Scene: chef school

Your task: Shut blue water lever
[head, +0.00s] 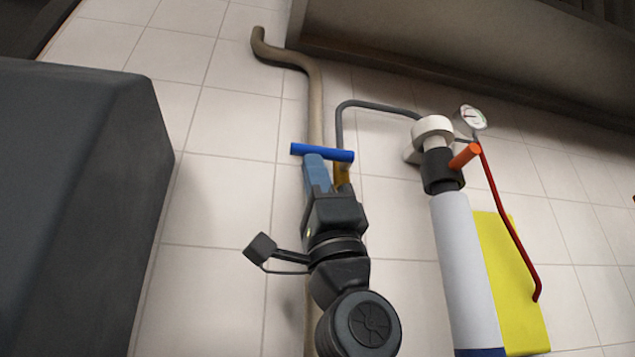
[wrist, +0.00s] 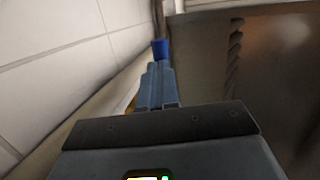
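The blue water lever (head: 325,153) is a short bar on a wall pipe, lying nearly level across the picture in the head view. A brass valve part (head: 342,174) shows just below its right side. My gripper (head: 314,159) is at the lever, its blue-grey fingertips right at the bar; I cannot tell whether they touch it. In the wrist view the fingers (wrist: 158,66) lie side by side, closed together, with the blue lever (wrist: 160,48) just beyond their tips. The arm hides the pipe below the valve.
A beige pipe (head: 316,100) runs up the tiled wall, and a thin grey hose (head: 375,105) arches right. A white cylinder (head: 465,265) with an orange handle (head: 465,155), gauge (head: 473,119) and red hose stands right. A large dark box (head: 80,200) fills the left.

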